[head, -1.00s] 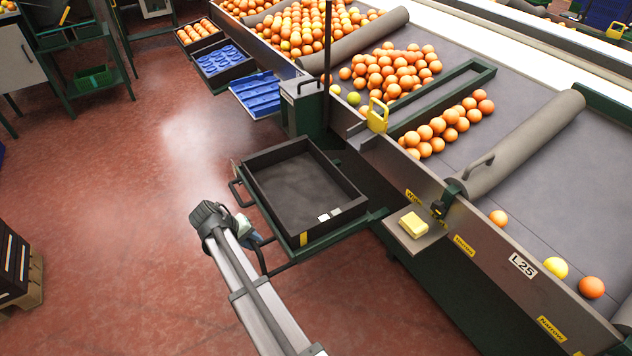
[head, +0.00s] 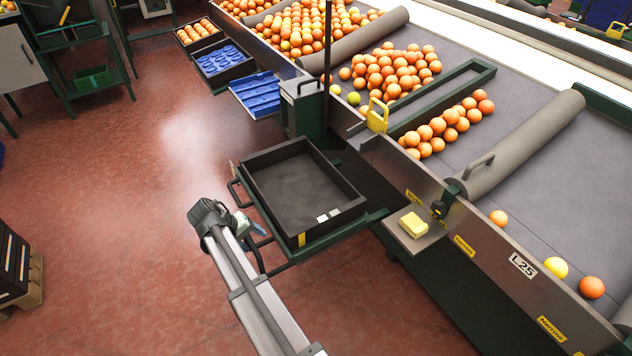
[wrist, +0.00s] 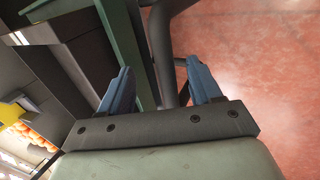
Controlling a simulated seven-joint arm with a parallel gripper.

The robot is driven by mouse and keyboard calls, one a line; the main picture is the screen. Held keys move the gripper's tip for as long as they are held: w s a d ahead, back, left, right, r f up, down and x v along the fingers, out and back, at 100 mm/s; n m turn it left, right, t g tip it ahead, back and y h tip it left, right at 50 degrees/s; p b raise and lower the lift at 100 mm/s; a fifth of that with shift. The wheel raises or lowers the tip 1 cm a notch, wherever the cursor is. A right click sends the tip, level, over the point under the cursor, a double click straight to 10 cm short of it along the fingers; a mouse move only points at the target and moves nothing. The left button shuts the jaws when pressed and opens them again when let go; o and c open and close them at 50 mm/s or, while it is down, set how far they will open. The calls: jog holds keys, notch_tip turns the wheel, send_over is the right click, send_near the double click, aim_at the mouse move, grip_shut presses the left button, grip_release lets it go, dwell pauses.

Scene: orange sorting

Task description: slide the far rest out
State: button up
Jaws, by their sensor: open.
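A black crate (head: 262,207) with an empty-looking floor sits on a green frame (head: 340,230) against the machine's side. Two dark bar handles stick out to the left of the frame: the far handle (head: 233,192) and the near handle (head: 259,258). I cannot tell which parts of the frame each handle belongs to. My gripper (head: 255,226) is beside the frame's left side, between the two handles. In the wrist view my gripper (wrist: 159,68) has its blue fingers apart. A dark bar (wrist: 163,45) runs between them, and a green bar (wrist: 125,45) is near the left finger.
A blue tray (head: 258,97) and a blue-lined crate (head: 222,63) stand farther along the machine. A yellow block (head: 413,225) lies on a small shelf right of the black crate. Oranges (head: 395,72) lie on the belt. The red floor (head: 130,210) to the left is open.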

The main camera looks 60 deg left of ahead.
jog(key=shift+r, duration=3)
